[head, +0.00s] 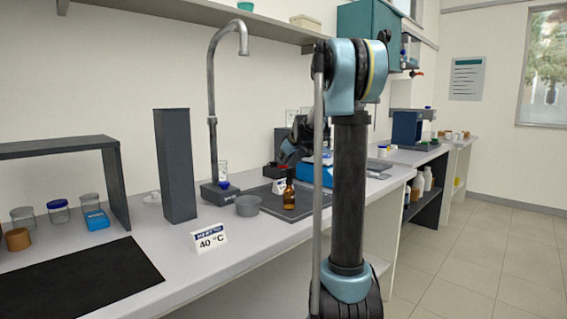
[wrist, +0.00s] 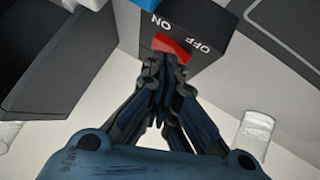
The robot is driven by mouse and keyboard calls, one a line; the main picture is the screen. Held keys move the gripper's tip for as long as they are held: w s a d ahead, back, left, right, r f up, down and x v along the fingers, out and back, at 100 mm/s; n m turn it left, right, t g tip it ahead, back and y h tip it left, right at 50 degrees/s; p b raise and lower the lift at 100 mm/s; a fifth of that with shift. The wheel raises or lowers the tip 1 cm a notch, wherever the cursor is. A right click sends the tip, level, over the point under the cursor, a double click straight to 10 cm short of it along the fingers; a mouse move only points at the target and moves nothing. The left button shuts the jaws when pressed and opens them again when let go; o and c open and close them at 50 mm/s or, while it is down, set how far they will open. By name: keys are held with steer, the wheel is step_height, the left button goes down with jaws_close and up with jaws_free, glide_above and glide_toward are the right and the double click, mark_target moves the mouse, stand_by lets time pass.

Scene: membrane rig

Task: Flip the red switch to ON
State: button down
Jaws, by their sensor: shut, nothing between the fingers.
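The red switch (wrist: 173,46) sits on a black box (wrist: 200,22) lettered ON and OFF, in the wrist view. Its visible red part lies just below the lettering, and I cannot tell which way it is tipped. My gripper (wrist: 164,62) is shut and empty, its fingertips right at the lower edge of the switch and partly covering it. I cannot tell whether they touch it. In the head view my gripper (head: 288,153) is bent down over the bench, close to the black box (head: 270,171), where the switch is too small to read.
A blue device (head: 318,170) stands right of the black box. A brown bottle (head: 289,195) and a grey bowl (head: 247,206) stand in front. A tall dark block (head: 175,165) and a curved tap (head: 212,110) rise to the left. A clear glass (wrist: 255,130) is at the wrist view's right.

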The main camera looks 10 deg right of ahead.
step_height(320, 180, up, 4)
steer(key=shift+a+r, duration=0.1)
steer(key=shift+r, duration=0.05)
steer(key=w+d+v, duration=0.1)
steer(key=d+v, duration=0.1)
steer(key=v, duration=0.7)
steer(key=shift+s+r, duration=0.15)
steer(key=shift+r, duration=0.15)
